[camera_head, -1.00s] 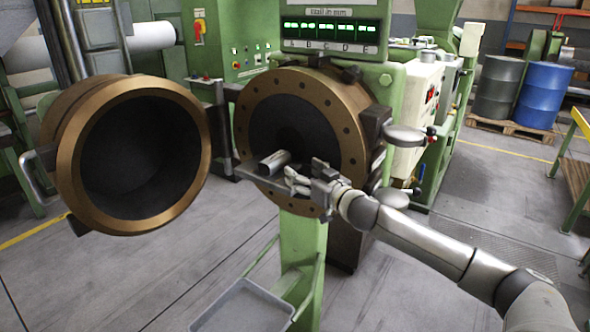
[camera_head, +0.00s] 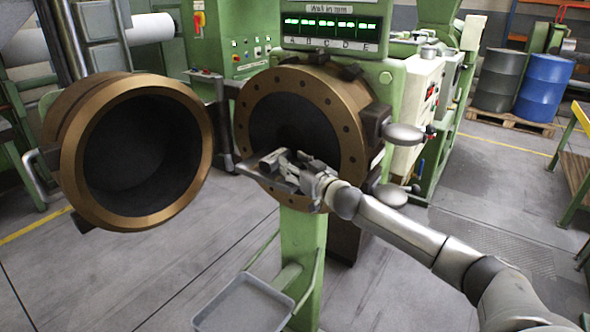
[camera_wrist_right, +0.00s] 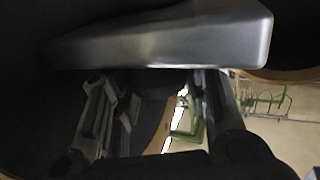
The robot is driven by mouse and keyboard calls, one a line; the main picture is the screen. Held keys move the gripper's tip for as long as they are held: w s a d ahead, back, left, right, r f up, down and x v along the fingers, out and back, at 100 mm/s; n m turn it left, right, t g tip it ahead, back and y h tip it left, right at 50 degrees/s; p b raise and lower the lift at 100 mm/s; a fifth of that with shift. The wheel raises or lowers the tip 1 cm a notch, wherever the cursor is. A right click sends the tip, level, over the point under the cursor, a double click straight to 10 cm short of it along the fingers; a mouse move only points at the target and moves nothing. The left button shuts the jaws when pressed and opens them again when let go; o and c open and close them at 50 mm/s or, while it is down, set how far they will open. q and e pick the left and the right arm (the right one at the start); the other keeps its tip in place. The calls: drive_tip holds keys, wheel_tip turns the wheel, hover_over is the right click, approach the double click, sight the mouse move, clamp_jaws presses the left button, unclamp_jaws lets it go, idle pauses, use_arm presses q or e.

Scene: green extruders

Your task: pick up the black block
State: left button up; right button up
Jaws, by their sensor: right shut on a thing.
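My right gripper (camera_head: 284,163) reaches in from the right and is shut on the block. The fingers partly hide it, and I cannot tell whether it still touches the shelf. In the right wrist view a dark grey slab with a lit right end (camera_wrist_right: 200,38), apparently the block, spans the top, with my right fingers (camera_wrist_right: 155,110) below it. My left gripper is not in view.
The ringed extruder flange (camera_head: 352,140) stands close around the gripper. An open bronze-rimmed cylinder (camera_head: 72,180) hangs at the left. A grey tray (camera_head: 245,305) is low in front. Drums (camera_head: 543,87) stand at the back right. The floor at the right is mostly clear.

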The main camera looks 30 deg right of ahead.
drive_tip(key=shift+c, duration=0.9)
drive_tip(key=shift+r, duration=0.15)
